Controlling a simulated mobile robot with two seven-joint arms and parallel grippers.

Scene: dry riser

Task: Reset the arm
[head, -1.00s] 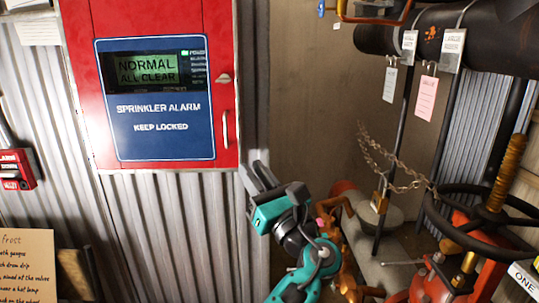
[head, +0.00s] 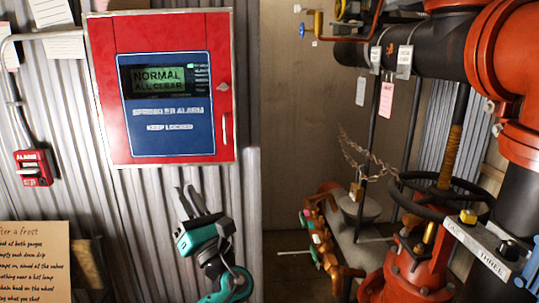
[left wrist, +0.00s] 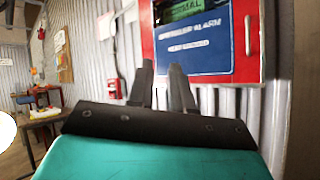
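My left gripper (head: 190,200) is in front of the corrugated wall, just below the red sprinkler alarm cabinet (head: 160,30), with its fingers pointing up. Its two dark fingers stand apart with nothing between them. The left wrist view also shows the gripper (left wrist: 162,80), fingers apart, with the cabinet (left wrist: 247,70) beyond and to the right. The cabinet door looks closed, and its display (head: 158,79) reads NORMAL ALL CLEAR. My right gripper is out of view.
A red alarm call point (head: 33,168) is on the left wall. A frost notice (head: 33,262) stands at lower left. Red and black pipework, a black handwheel (head: 440,206) and a chain (head: 365,162) fill the right. A table (left wrist: 45,117) shows in the left wrist view.

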